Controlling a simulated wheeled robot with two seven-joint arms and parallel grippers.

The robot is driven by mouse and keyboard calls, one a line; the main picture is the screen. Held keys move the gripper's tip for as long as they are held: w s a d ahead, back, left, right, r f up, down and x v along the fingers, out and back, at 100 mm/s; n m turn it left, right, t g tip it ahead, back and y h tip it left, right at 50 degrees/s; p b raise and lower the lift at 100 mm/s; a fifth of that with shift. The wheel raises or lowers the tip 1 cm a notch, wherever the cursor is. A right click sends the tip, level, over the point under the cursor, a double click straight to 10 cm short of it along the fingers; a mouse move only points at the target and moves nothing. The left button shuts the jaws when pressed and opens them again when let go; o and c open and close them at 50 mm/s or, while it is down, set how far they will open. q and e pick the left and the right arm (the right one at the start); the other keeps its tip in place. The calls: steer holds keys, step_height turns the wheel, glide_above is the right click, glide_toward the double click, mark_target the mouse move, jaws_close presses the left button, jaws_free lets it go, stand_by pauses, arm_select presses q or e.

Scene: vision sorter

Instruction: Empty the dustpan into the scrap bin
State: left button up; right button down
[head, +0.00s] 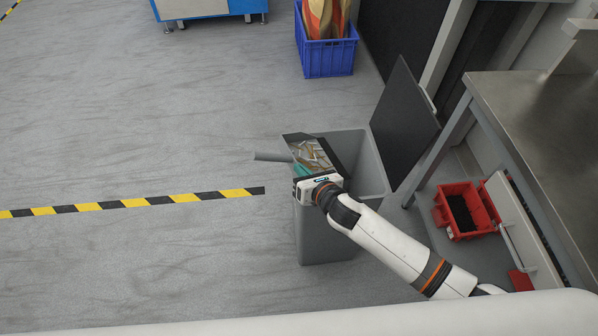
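The grey scrap bin (374,168) stands open on the floor, its dark lid (405,122) tilted up at the right. The dustpan (293,139) is a dark pan with a grey handle (270,157) sticking out left. It is over the left part of the bin's opening and has brown and pale scraps (316,153) on it. My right gripper (300,176) is at the dustpan's near side by the handle and seems shut on it. The fingertips are mostly hidden. My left gripper is not in view. The bin's inside is partly hidden by the dustpan.
A metal workbench (540,125) stands at the right, with a red crate (463,188) on the floor beside it. A blue crate (327,59) with brown material stands behind the bin. A yellow-black floor stripe (130,203) runs left; the floor there is clear.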

steer(key=shift+m+y, duration=0.6)
steer(key=shift+m, duration=0.3)
steer(key=shift+w+d+r+p, duration=0.2)
steer(key=shift+d+r, duration=0.2)
steer(key=shift+r, duration=0.15)
steer(key=shift+w+d+r+p, duration=0.1)
steer(key=shift+d+r+p, duration=0.1)
steer(key=shift+d+r, duration=0.3)
steer(key=shift+w+d+r+p, duration=0.15)
steer(key=shift+d+r+p, duration=0.1)
steer(key=shift+r, duration=0.4)
steer(key=w+d+r+n+h+p, duration=0.2)
steer(key=d+r+n+h+p, duration=0.1)
steer(key=d+r+p, duration=0.4)
steer(key=n+p, duration=0.1)
steer(key=p, duration=0.2)
steer(key=shift+w+d+t+p, duration=0.3)
steer(key=shift+w+d+t, duration=0.05)
steer(key=shift+w+t, duration=0.05)
steer(key=shift+r, duration=0.15)
